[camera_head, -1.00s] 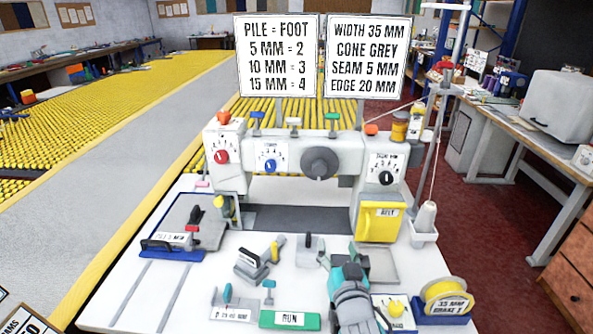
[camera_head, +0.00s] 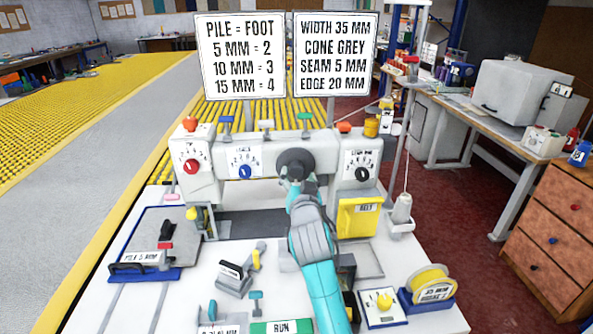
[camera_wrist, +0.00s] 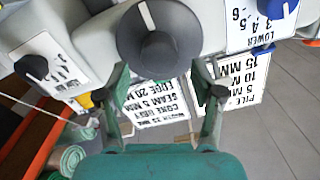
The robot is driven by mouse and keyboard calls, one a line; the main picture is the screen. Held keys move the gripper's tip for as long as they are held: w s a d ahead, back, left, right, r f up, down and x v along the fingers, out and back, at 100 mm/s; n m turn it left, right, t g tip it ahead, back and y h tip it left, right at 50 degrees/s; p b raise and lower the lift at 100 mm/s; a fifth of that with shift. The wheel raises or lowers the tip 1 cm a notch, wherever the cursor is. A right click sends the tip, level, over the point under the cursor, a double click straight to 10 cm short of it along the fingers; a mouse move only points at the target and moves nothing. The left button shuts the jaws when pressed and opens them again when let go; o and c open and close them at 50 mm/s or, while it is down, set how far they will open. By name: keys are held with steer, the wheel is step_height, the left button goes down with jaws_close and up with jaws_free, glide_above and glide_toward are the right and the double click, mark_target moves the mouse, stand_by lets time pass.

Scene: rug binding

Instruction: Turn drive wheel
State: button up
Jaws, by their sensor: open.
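The drive wheel is a round dark grey knob (camera_head: 295,161) on the front of the white machine head, between the blue dial and the black dial. In the wrist view the wheel (camera_wrist: 158,38) fills the top middle and shows a white mark on its face. My gripper (camera_head: 299,186) is at the lower edge of the wheel in the head view. In the wrist view my gripper (camera_wrist: 160,92) is open, its two fingers spread to either side below the wheel. I cannot tell whether a finger touches the wheel.
A red dial (camera_head: 192,166), a blue dial (camera_head: 245,171) and a black dial (camera_head: 362,173) sit along the machine head. A yellow BELT cover (camera_head: 357,220) is right of my arm. Two sign boards (camera_head: 240,57) stand behind. A thread cone (camera_head: 402,209) stands at the right.

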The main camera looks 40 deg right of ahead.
mark_target(298, 171)
steer(key=shift+x, duration=1.9)
steer(key=shift+c, duration=0.3)
steer(key=c, duration=1.1)
